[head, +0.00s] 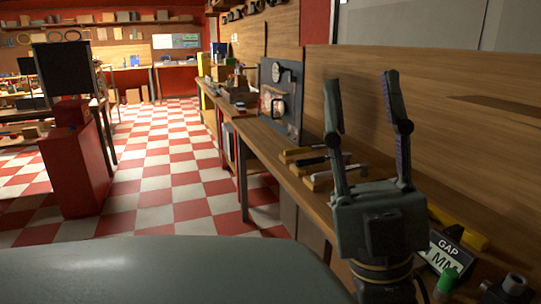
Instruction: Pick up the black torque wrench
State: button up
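My gripper (362,82) stands upright in the right half of the head view, its two fingers spread apart and empty. It is in front of a long wooden workbench (262,140) along the right wall. Behind and left of the gripper, several long tools lie across the bench. One of them is a slim dark tool (311,162), which may be the black torque wrench; its right part is hidden behind my gripper finger. It lies among pieces with yellow or light wood colour, and the gripper appears clear of it.
A dark upright panel (285,112) with a gauge stands on the bench. At lower right are a yellow tool (470,236), a black "GAP MM" sign (443,258) and a green-capped item (447,281). A red cabinet (76,170) stands left. The checkered floor (165,165) between is open.

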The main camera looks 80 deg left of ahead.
aim_at(347, 156)
jog(key=u, duration=1.8)
jog(key=i+j+z, duration=0.1)
jog(key=j+z, duration=0.15)
jog(key=z, duration=0.25)
jog(key=j+z, duration=0.3)
jog(key=z, duration=0.2)
jog(key=j+z, duration=0.45)
jog(key=j, duration=1.35)
jog(key=k+j+z, duration=0.1)
jog(key=j, duration=0.55)
jog(key=i+j, duration=0.2)
jog(key=j, duration=0.2)
jog(key=i+j, duration=0.2)
jog(key=j, duration=0.2)
jog(key=i, duration=0.5)
